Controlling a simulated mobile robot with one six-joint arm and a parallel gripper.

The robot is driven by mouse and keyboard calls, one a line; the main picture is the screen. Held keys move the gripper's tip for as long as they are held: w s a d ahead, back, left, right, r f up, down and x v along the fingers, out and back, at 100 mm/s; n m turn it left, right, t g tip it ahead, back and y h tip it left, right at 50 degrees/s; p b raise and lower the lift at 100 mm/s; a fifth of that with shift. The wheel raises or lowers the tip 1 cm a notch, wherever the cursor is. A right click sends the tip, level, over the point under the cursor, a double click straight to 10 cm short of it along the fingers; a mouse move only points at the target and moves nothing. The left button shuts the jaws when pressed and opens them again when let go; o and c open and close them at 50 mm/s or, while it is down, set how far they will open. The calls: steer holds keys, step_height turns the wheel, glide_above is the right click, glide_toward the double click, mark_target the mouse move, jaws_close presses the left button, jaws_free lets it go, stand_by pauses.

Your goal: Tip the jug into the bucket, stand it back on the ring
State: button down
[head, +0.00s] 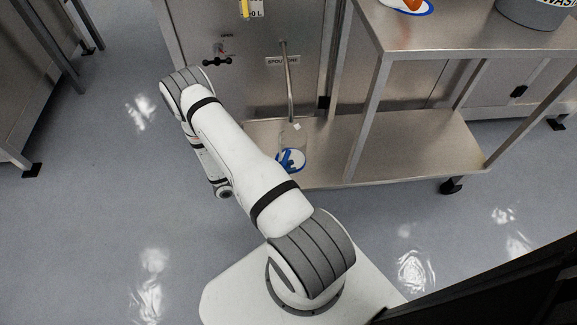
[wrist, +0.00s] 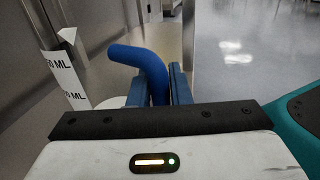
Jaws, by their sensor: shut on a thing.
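A clear jug (head: 293,137) stands low in the head view under the bent spout pipe (head: 290,85), with blue at its foot. In the wrist view its blue handle (wrist: 140,58) rises between the two blue fingers of my gripper (wrist: 159,88), which is shut on it. A white strip with ML marks (wrist: 70,75) shows at the left there. In the head view my arm hides most of the gripper. The grey bucket (head: 535,14) marked WAST stands on the upper bench at the top right, cut by the frame. A blue-edged white disc (head: 428,11) lies left of it, perhaps the ring.
An orange thing (head: 412,3) sits on that disc. The steel bench (head: 465,35) overhangs a lower shelf (head: 400,140), and its legs stand right of the jug. The vessel's steel panel (head: 255,90) with a black-handled tap (head: 217,62) is behind. The floor (head: 100,200) at left is clear.

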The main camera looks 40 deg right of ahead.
steer(key=shift+f, duration=0.3)
steer(key=c, duration=1.3)
jaws_free()
steer(key=shift+o, duration=0.2)
steer(key=shift+a, duration=0.1)
steer(key=p+v, duration=0.1)
steer(key=v, duration=0.6)
steer(key=shift+w+a, duration=0.15)
steer(key=shift+a, duration=0.1)
steer(key=shift+r, duration=0.15)
